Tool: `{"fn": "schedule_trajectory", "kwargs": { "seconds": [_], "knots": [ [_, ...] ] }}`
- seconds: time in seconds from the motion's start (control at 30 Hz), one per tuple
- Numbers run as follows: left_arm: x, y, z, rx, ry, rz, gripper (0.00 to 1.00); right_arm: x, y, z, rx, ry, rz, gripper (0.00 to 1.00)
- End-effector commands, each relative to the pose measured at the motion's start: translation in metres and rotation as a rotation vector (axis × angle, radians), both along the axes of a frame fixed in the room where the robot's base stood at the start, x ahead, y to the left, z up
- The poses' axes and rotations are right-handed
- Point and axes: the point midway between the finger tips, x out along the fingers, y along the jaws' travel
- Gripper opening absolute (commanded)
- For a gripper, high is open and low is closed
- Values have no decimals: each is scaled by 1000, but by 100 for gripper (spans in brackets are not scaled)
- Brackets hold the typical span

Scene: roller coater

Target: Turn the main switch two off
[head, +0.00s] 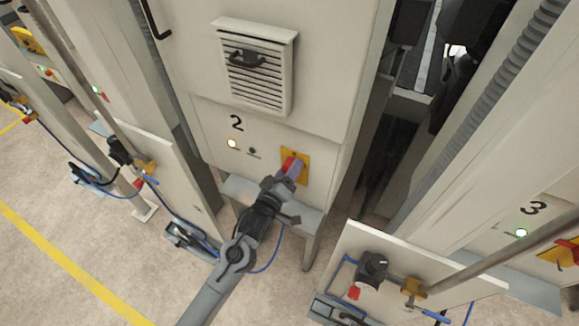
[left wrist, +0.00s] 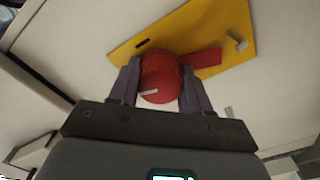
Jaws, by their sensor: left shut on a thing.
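The main switch two is a red rotary knob on a yellow plate (head: 303,165), on the light cabinet panel marked 2. In the left wrist view the red knob (left wrist: 160,78) sits between the two fingers, with a white mark on its face. A red bar of it runs to the right across the yellow plate (left wrist: 232,25). My left gripper (head: 291,170) is shut on the knob, a finger on either side; it also shows in the left wrist view (left wrist: 160,88). In the head view the gripper hides part of the knob. My right gripper is not in view.
Left of the switch are a lit lamp (head: 232,143) and a dark button (head: 254,153). A vent grille (head: 258,70) with a black handle is above. Panel three (head: 533,208) stands at the right, with a regulator (head: 372,267) on a plate in front. Open floor lies at the left.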

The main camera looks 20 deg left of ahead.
Motion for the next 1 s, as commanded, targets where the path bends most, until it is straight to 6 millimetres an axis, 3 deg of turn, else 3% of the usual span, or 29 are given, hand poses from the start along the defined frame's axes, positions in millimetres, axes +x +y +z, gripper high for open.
{"fn": "schedule_trajectory", "kwargs": {
  "seconds": [0.43,1.0],
  "knots": [
    [0,0,-1,-252,28,1,17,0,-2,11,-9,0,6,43],
    [0,0,-2,-295,32,0,17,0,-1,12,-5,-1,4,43]
  ]
}}
